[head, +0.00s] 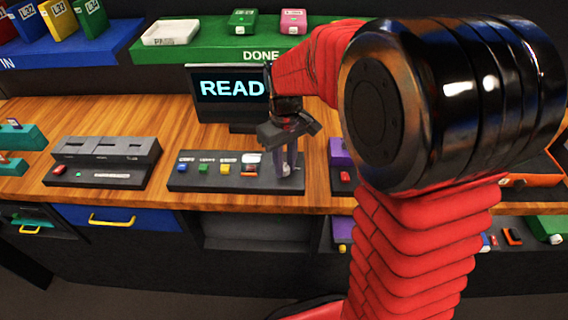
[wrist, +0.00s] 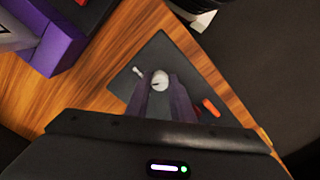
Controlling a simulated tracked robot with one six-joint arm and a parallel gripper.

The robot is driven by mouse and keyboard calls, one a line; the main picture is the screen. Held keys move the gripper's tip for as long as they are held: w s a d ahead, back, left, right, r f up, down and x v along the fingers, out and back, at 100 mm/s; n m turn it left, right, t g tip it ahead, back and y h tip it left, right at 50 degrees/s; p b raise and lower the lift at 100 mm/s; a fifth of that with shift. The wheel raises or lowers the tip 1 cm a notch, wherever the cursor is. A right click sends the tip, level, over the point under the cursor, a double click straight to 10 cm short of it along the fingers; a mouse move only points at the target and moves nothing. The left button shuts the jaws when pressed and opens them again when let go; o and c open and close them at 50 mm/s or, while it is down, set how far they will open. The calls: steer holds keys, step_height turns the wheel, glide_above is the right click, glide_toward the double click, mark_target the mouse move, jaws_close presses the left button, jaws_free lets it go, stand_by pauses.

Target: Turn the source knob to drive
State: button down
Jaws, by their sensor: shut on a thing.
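The dark control panel (head: 215,184) lies on the wooden bench below a screen. Its small blue, green, yellow and red-white buttons sit in a row. My gripper (head: 287,172) points down at the panel's right end and hides the source knob in the head view. In the wrist view the source knob (wrist: 160,78) is a small pale round cap between the fingertips of my gripper (wrist: 160,84). The fingers are shut on it. A short dark mark shows on the cap, but I cannot read its setting. A small white piece (wrist: 138,71) and a red button (wrist: 211,107) are beside it.
The screen (head: 229,90) reading "READ", partly covered by my arm, stands behind the panel. A grey device (head: 105,155) is to the left. A purple box (head: 341,155) stands close on the right. The green DONE shelf (head: 215,50) is behind.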

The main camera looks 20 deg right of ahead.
mark_target(285, 167)
steer(key=m, duration=0.4)
steer(key=shift+m, duration=0.3)
steer(key=shift+r, duration=0.1)
steer(key=c, duration=1.5)
jaws_free()
steer(key=shift+c, duration=0.2)
step_height(285, 167, up, 14)
steer(key=shift+f, duration=0.2)
steer(key=shift+w, duration=0.15)
